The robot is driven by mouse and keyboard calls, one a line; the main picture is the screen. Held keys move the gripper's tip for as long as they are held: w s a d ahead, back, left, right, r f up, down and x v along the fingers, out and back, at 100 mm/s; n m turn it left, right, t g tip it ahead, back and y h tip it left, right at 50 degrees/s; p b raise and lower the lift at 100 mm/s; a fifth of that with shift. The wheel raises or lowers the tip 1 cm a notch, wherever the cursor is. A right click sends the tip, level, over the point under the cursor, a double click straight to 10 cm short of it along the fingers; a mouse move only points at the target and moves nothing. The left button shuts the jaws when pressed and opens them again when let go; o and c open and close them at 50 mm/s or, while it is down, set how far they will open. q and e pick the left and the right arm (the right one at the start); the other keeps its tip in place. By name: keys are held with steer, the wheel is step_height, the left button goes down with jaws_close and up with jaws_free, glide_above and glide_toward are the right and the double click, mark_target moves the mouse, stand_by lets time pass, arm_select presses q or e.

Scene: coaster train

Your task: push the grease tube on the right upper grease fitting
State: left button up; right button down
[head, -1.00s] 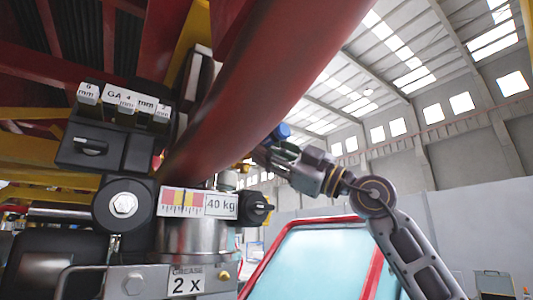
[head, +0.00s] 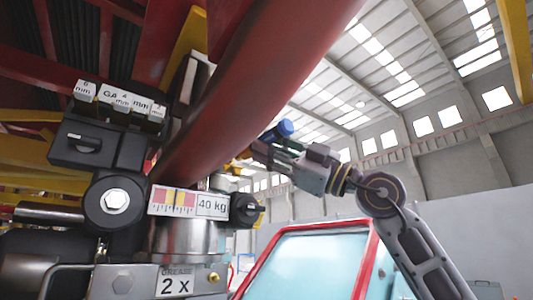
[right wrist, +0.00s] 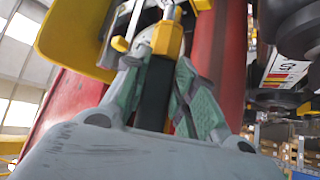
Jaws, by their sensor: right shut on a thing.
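My right gripper (head: 268,150) is at the right side of the thick red rail, just beyond its lower edge. In the right wrist view its green fingers (right wrist: 158,95) are shut on a black piece (right wrist: 154,95), which seems to be the grease tube. A yellow block (right wrist: 168,38) with a silver rod sits just past the fingertips; whether it touches the black piece I cannot tell. A blue rounded part (head: 285,128) shows above the gripper. The right upper grease fitting cannot be made out clearly. A small brass fitting (head: 214,277) sits beside the "GREASE 2 X" label (head: 175,282). My left gripper is not in view.
The red rail (head: 250,85) runs close to the gripper. A black gauge box (head: 95,145), a "40 kg" scale plate (head: 190,202) and a black knob (head: 245,209) are at left. A red-framed glass panel (head: 318,262) stands below the arm. Open hall lies right.

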steer(key=shift+s+d+b, duration=0.45)
steer(key=shift+s, duration=0.2)
steer(key=shift+s+d+b, duration=0.4)
steer(key=shift+s+d, duration=0.05)
steer(key=shift+s, duration=0.15)
stand_by(0.6)
